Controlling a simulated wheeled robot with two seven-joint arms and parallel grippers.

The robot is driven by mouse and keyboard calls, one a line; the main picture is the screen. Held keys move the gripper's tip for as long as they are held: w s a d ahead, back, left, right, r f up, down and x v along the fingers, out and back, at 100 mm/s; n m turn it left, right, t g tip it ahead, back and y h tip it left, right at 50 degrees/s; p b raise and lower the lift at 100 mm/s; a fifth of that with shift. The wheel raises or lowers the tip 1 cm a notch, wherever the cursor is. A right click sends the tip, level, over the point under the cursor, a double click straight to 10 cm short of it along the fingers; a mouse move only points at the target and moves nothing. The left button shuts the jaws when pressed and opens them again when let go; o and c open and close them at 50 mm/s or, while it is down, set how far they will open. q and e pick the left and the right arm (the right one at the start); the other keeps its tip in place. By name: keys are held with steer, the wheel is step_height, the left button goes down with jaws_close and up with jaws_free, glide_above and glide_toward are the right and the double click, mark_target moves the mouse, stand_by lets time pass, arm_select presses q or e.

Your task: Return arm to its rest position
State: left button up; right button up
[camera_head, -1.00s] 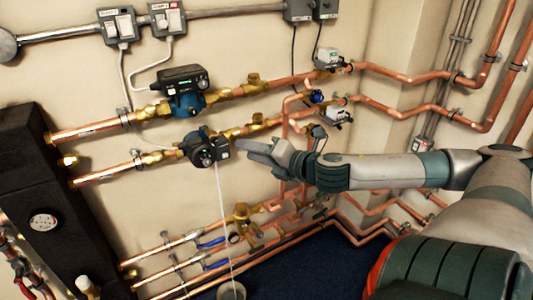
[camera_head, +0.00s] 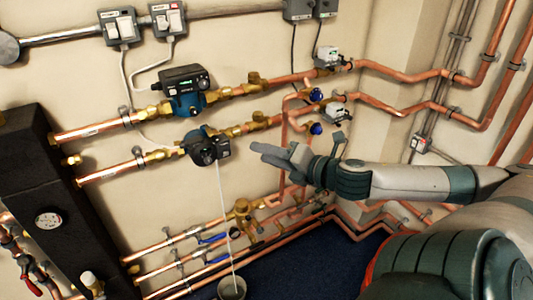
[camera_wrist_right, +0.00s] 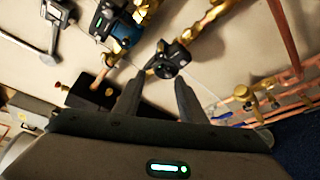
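My right arm (camera_head: 420,183) reaches in from the right in the head view. Its gripper (camera_head: 262,153) is held in front of the wall, just right of the lower pump (camera_head: 205,147), with a gap between them in the picture. In the right wrist view the two dark fingers of the gripper (camera_wrist_right: 157,92) stand apart with nothing between them. The lower pump (camera_wrist_right: 167,60) shows beyond the fingertips there. My left gripper is in neither view.
An upper pump (camera_head: 185,90) and copper pipes (camera_head: 85,133) run along the wall. A black manifold block (camera_head: 62,205) stands at left. A thin white stream or cord drops from the lower pump to a bucket (camera_head: 232,289). Blue-handled valves (camera_head: 316,128) lie behind my gripper.

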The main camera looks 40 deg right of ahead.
steer(key=shift+d, duration=0.1)
stand_by(0.4)
